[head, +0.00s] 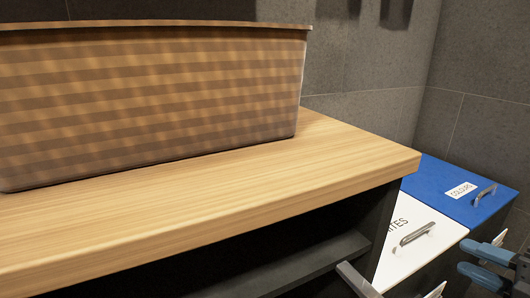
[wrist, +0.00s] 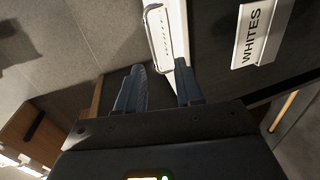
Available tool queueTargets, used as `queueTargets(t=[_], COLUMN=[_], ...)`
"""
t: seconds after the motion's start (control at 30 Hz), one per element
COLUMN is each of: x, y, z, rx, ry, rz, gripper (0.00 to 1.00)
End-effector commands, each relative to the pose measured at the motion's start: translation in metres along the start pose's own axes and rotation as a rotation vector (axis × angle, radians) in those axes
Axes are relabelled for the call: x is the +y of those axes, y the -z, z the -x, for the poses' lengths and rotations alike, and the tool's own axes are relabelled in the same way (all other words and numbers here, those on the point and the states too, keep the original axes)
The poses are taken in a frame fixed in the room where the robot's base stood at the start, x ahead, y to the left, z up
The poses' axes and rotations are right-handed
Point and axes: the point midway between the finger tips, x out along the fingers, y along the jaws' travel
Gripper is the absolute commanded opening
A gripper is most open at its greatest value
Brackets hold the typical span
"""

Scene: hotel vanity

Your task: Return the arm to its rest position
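My gripper (head: 468,256) is at the lower right edge of the head view, in front of the white and blue lids. Its two blue fingers are apart, with nothing visible between them. In the wrist view my gripper (wrist: 160,82) also shows its fingers spread. A metal bar handle (wrist: 156,40) lies beyond the fingertips, and a WHITES label (wrist: 262,32) is on a dark front to the right. The rest of my arm is mostly out of view.
A woven basket (head: 150,95) stands on the wooden counter (head: 350,150). To its right are a white lid (head: 405,262) and a blue lid (head: 440,185), each with a metal handle. Grey tiled walls (head: 480,90) close off the corner behind. A dark shelf (head: 290,265) sits under the counter.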

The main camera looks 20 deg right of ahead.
Motion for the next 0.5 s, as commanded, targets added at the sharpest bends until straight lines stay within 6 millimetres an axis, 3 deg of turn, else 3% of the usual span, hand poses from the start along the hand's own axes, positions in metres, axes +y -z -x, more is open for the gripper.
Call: queueTargets(t=[0.17, 0.3, 0.5], x=[-0.027, -0.069, -0.119], y=[0.019, 0.050, 0.096], z=[-0.009, -0.012, 0.004], rx=[-0.042, -0.132, -0.278], ry=[0.036, 0.079, 0.091], rz=[-0.168, -0.428, -0.758], gripper=[0.36, 0.36, 0.36])
